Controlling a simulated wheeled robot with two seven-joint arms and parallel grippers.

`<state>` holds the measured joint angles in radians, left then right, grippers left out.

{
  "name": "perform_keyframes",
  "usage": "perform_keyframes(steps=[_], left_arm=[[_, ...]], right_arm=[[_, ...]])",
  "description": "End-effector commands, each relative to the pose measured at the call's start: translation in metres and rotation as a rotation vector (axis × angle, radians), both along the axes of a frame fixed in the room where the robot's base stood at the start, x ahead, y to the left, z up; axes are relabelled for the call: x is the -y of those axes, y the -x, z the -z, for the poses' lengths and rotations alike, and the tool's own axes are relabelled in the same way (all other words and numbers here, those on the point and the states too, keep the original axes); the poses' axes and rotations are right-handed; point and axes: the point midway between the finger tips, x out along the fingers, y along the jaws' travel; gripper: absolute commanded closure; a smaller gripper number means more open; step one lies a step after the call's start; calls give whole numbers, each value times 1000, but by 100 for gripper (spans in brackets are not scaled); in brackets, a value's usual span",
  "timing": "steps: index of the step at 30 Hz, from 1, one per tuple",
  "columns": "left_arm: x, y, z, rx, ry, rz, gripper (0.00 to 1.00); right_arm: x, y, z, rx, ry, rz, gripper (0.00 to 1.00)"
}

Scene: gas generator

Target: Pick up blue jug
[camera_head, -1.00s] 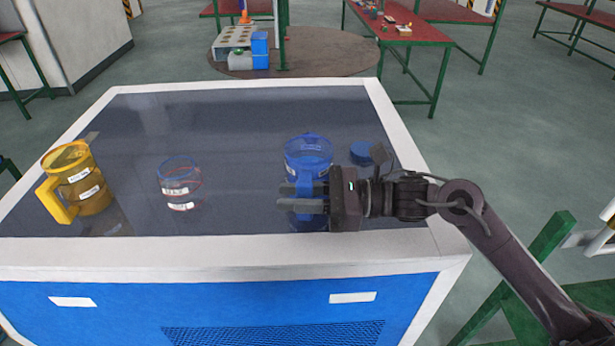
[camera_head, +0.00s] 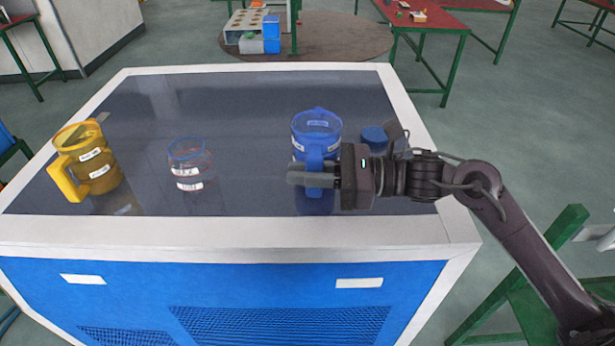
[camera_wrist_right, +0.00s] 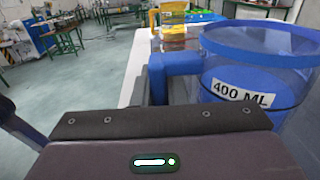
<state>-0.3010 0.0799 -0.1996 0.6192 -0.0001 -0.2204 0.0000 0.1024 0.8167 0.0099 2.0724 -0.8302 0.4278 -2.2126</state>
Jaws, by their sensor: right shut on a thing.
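The blue jug (camera_head: 317,128) is see-through, with a blue rim and handle, and stands upright at the right of the dark worktop. My right gripper (camera_head: 312,178) comes in from the right and is shut on the jug's handle. In the right wrist view the jug (camera_wrist_right: 265,75) fills the right side, with a "400 ML" label, and its handle (camera_wrist_right: 175,62) lies at my right gripper (camera_wrist_right: 165,90). The palm hides the lower part of the fingers there. I cannot tell whether the jug's base touches the worktop. My left gripper is out of view.
The dark worktop (camera_head: 235,110) has a raised white rim. A yellow jug (camera_head: 90,160) stands at the far left and a clear jug (camera_head: 188,165) in the middle-left. A small blue round thing (camera_head: 374,137) lies right of the blue jug, behind my arm. The back of the worktop is clear.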

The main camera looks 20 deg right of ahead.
Motion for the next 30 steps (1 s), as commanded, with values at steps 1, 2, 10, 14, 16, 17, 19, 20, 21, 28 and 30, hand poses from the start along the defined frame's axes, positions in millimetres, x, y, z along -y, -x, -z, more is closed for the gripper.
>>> perform_keyframes(steps=[1, 2, 10, 14, 16, 17, 19, 20, 21, 28, 30], left_arm=[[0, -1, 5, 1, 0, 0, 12], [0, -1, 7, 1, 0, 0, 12], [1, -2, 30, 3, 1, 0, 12], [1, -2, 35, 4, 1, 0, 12], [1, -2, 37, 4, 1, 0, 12], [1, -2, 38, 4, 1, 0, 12], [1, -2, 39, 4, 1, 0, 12], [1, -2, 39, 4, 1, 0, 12], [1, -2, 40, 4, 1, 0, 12], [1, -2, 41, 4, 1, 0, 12], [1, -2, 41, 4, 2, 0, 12]], right_arm=[[0, 0, -7, 12, 0, 0, 100], [0, 0, -12, 14, 1, 0, 100], [0, 0, -84, 18, 3, 2, 100], [0, 0, -117, 17, 1, 2, 100], [1, 1, -132, 15, -1, 3, 100], [1, 1, -138, 15, 0, 3, 100], [1, 0, -150, 13, -1, 3, 100], [1, 0, -154, 11, 0, 2, 100], [0, 1, -160, 11, 0, 2, 100], [0, 0, -182, 8, -2, 1, 100], [0, 0, -185, 7, -2, 1, 100]])
